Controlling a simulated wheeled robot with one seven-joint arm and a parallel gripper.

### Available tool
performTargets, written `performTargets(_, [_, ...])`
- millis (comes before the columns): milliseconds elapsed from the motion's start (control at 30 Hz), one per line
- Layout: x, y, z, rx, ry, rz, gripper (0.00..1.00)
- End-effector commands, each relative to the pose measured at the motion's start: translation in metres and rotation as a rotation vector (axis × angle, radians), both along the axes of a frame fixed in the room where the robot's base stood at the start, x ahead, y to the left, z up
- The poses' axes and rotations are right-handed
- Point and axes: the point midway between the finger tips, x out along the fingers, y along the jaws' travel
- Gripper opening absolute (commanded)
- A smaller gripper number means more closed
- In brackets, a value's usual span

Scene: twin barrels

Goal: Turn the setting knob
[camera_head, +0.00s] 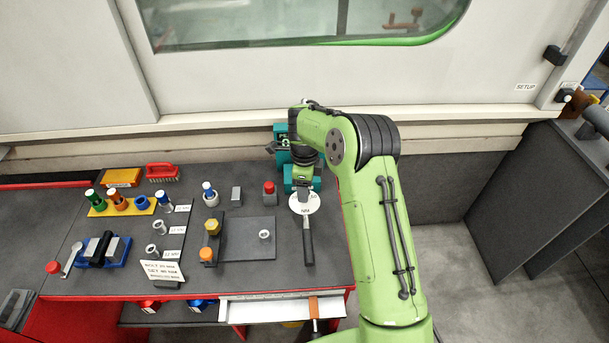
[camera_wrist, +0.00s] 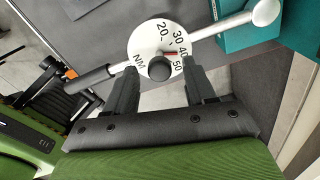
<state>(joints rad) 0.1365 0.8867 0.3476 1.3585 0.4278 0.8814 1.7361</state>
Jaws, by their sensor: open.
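The setting knob (camera_wrist: 159,69) is a dark round knob at the middle of a white dial (camera_wrist: 143,48) marked NM, with 20, 30, 40 and 50. A short red mark on the dial lies between 40 and 50. The dial sits on a torque wrench with a dark handle (camera_wrist: 92,79) and a silver bar (camera_wrist: 224,24). In the head view the wrench (camera_head: 308,240) lies near the bench's right end. My gripper (camera_wrist: 160,76) is open, its fingers on either side of the knob in the wrist view. Contact cannot be told. My arm hides part of the scene there.
Teal blocks (camera_head: 282,155) stand behind the dial, close to my wrist. To the left are a dark plate (camera_head: 248,248), a red-capped piece (camera_head: 269,194), sockets and a yellow rack (camera_head: 97,211). The bench front (camera_head: 250,296) is near the handle's end.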

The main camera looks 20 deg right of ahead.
Motion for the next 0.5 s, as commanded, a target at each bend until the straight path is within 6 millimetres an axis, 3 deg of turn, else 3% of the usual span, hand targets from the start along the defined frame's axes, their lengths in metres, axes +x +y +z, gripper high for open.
performTargets(500, [0.001, 0.001, 0.135, 0.000, -0.005, 0.001, 0.55])
